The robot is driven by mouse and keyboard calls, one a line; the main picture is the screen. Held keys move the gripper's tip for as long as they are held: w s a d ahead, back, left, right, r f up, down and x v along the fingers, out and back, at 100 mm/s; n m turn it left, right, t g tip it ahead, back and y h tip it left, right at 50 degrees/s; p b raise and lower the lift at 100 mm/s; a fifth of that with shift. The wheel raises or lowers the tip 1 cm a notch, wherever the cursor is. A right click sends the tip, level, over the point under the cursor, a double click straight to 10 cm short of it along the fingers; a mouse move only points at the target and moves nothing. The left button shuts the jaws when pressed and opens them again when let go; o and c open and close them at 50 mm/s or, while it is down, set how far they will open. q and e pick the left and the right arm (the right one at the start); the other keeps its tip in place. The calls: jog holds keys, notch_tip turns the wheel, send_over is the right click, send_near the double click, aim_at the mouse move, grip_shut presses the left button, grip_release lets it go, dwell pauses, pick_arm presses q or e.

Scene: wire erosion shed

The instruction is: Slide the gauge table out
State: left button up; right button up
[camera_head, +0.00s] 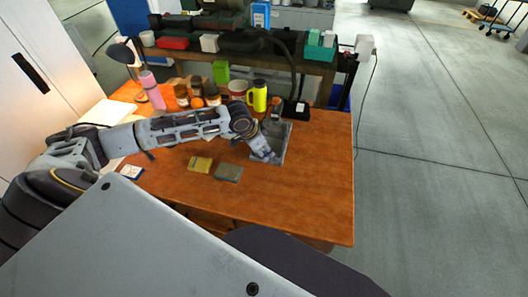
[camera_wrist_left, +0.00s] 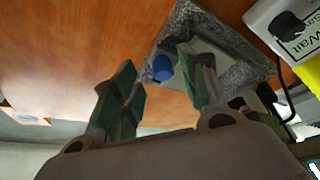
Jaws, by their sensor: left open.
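A grey, stone-textured piece with a raised rim, which I take for the gauge table (camera_head: 285,138), is on the orange wooden desk near its right side. In the left wrist view its mottled rim (camera_wrist_left: 262,68) surrounds a smoother pale inner surface. A round blue part (camera_wrist_left: 162,67) shows at its left edge, between my fingers in the picture. My left gripper (camera_head: 270,157) reaches down at the piece and hides part of it. In the left wrist view its two green-padded fingers (camera_wrist_left: 160,72) are apart. The right finger overlaps the piece; contact cannot be told. My right gripper is out of view.
A yellow block (camera_head: 201,164) and a grey block (camera_head: 228,172) lie on the desk, left of the gripper. A yellow flask (camera_head: 258,97), several jars and a pink bottle (camera_head: 152,91) stand behind the arm. The desk's front right is clear.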

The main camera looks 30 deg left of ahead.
pick_arm(q)
jog(key=v, duration=1)
jog(key=shift+s+r, duration=0.25)
jog(key=shift+r, duration=0.05)
jog(key=shift+a, duration=0.1)
dwell(0.4)
